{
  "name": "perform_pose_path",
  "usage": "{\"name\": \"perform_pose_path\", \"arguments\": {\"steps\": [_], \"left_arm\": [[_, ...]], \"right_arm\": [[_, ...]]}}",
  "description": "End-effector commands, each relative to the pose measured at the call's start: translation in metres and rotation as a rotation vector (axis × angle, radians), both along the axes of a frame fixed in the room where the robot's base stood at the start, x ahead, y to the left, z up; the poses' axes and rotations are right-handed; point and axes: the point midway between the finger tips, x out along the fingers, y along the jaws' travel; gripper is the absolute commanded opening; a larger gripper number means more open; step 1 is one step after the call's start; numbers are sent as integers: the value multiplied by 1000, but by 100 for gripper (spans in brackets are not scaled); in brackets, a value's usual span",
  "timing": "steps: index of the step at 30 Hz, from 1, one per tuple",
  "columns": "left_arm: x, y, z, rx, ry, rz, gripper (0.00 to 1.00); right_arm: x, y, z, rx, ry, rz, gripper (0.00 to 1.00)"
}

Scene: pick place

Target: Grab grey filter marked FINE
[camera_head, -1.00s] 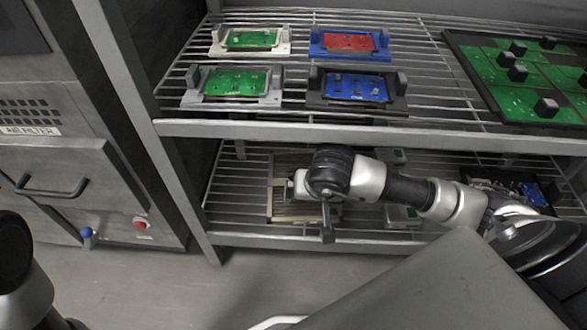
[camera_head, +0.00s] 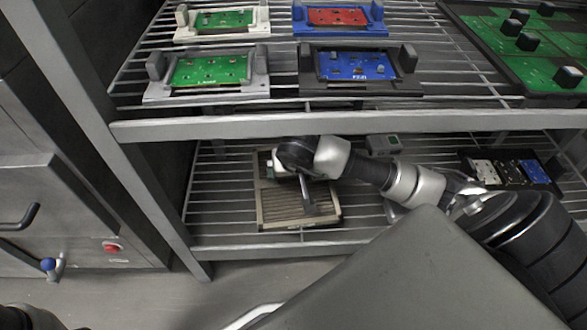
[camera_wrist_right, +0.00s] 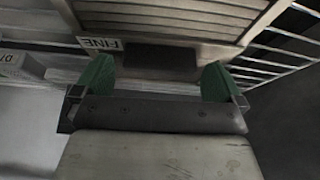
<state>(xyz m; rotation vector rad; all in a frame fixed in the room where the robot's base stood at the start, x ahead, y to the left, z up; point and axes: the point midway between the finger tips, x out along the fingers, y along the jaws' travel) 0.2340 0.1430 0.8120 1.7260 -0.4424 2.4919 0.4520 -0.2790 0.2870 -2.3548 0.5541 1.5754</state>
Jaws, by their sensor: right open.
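The grey-beige filter (camera_head: 264,206) with a slatted face lies on the lower wire shelf, partly covered by my right arm. In the right wrist view the filter (camera_wrist_right: 190,22) fills the top. Its FINE label (camera_wrist_right: 100,42) is upside down, beside a dark block (camera_wrist_right: 160,58) on the filter's edge. My right gripper (camera_wrist_right: 158,80) is open, its green fingertips on either side of the dark block, which appears just ahead. I cannot tell if they touch it. In the head view the gripper is mostly hidden by its wrist. My left gripper is out of view.
The upper shelf's front rail (camera_head: 330,124) runs above my right arm. Green, red and blue boards stand in holders on that shelf. A dark tray of boards (camera_head: 505,172) sits at right on the lower shelf. A shelf post (camera_head: 120,165) stands left of the filter.

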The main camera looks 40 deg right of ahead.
Motion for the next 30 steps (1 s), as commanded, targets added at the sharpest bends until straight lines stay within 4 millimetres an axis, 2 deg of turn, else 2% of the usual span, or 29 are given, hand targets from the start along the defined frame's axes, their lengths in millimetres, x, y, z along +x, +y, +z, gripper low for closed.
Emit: {"name": "perform_pose_path", "arguments": {"steps": [2,10,21,30], "left_arm": [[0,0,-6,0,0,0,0],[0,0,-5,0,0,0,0],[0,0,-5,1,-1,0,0],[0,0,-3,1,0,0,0]], "right_arm": [[2,-1,-7,0,0,0,100],[2,-1,-6,0,0,1,100],[3,-1,-6,0,-1,0,45],[3,-2,-3,-1,-2,0,45]]}}
